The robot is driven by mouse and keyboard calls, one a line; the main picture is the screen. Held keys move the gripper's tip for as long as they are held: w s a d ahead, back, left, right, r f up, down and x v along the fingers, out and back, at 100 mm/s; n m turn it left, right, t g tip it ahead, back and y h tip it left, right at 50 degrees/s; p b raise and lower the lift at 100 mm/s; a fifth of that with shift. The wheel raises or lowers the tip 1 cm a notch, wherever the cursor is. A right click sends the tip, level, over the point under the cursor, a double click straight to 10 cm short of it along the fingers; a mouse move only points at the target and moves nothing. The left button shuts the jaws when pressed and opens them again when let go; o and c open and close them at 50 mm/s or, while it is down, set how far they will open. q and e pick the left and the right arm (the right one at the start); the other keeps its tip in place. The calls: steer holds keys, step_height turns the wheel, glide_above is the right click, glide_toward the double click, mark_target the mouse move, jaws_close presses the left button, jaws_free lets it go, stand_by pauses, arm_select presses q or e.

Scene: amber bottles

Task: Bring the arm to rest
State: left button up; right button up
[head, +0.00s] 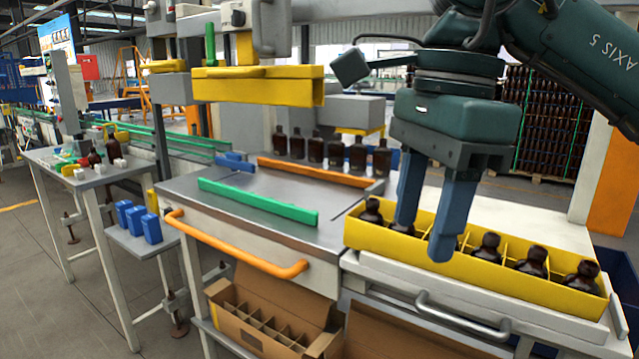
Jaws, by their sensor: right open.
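My right gripper (425,222) has blue fingers and a dark green body, and its arm comes in from the upper right. Its fingers point down, apart and open, over the yellow crate (522,285). The crate stands on a white surface and holds several amber bottles (530,262) with dark caps, standing between yellow dividers. The fingers hide part of the crate and its left bottles. I cannot tell whether the fingers touch a bottle. My left gripper does not show.
A metal table (262,200) has a green rail (258,201) and an orange rail (313,173). Several amber bottles (335,150) stand in a row behind it. A cardboard box (270,315) with dividers sits below. Blue blocks (138,221) stand on a low shelf at left.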

steer(key=s+a+f+m+g+y+p, duration=0.25)
steer(key=a+m+g+y, duration=0.35)
steer(key=a+g+y, duration=0.7)
steer(key=w+d+f+m+t+y+p, duration=0.15)
steer(key=w+f+m+t, duration=0.25)
steer(key=m+t, duration=0.6)
steer(key=w+d+f+m+t+y, duration=0.2)
steer(key=w+f+m+t, duration=0.1)
steer(key=m+t, duration=0.65)
steer(key=w+d+f+m+t+y, duration=0.2)
steer(key=w+f+m+t, duration=0.2)
steer(key=m+t, duration=0.65)
steer(key=d+f+m+t+h+p, duration=0.1)
steer(key=d+f+m+h, duration=0.3)
steer(key=f+m+h, duration=0.65)
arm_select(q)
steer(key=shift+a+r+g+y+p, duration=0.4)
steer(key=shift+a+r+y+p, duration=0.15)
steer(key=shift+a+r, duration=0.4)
arm_select(e)
steer(key=s+d+f+m+g+h, duration=0.3)
steer(key=s+f, duration=0.4)
steer(key=f, duration=0.3)
steer(key=s+d+f+m+g+h, duration=0.2)
steer(key=s+d+f+m+g, duration=0.2)
steer(key=s+f, duration=0.3)
step_height(320, 180, down, 4)
steer(key=shift+s+d+f+h, duration=0.1)
steer(key=shift+s+d+h, duration=0.25)
steer(key=shift+d, duration=0.35)
